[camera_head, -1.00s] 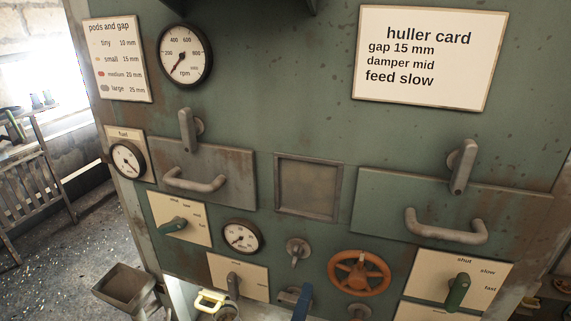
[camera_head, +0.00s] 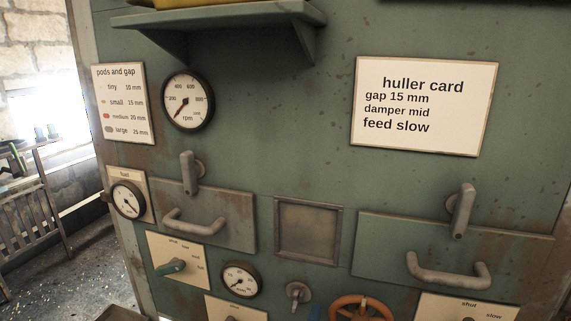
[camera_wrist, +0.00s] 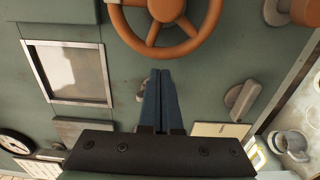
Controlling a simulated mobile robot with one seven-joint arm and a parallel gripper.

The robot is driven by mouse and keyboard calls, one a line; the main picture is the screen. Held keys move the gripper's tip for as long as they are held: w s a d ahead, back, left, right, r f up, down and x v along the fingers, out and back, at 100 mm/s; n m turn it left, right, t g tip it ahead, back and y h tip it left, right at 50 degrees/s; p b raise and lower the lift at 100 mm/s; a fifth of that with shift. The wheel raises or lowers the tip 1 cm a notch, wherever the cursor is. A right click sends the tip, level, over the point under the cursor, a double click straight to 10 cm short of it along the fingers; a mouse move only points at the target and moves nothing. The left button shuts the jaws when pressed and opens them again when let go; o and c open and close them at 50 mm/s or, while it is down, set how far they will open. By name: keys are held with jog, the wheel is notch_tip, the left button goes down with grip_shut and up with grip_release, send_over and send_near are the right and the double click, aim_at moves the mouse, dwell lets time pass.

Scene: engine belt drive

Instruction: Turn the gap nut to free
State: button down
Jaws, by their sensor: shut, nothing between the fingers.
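No label naming the gap nut is readable, so I cannot tell for sure which part it is. A small grey turning knob (camera_head: 298,293) sits on a round base below the framed window in the head view. In the wrist view the knob (camera_wrist: 140,90) is partly hidden behind my gripper (camera_wrist: 160,74). My gripper's two blue fingers are together, with nothing held. They point at the panel beside this knob; I cannot tell whether they touch it. An orange handwheel (camera_wrist: 165,8) is beyond the fingertips; its top (camera_head: 361,305) shows in the head view.
The huller card (camera_head: 425,105) reads gap 15 mm, damper mid, feed slow. A framed window (camera_head: 308,231) and a small gauge (camera_head: 240,280) are near the knob. Another grey handle (camera_wrist: 242,100) is right of my fingers in the wrist view. A shelf (camera_head: 220,15) juts out above.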

jog(key=shift+w+a+b, duration=0.2)
jog(key=shift+a+b, duration=0.1)
jog(key=shift+a, duration=0.25)
dwell(0.4)
jog(key=shift+r, duration=0.15)
dwell(0.7)
jog(key=shift+d, duration=0.1)
jog(key=shift+s+d, duration=0.2)
jog(key=shift+d, duration=0.05)
jog(key=v, duration=0.6)
jog(key=shift+r, duration=0.1)
dwell(0.3)
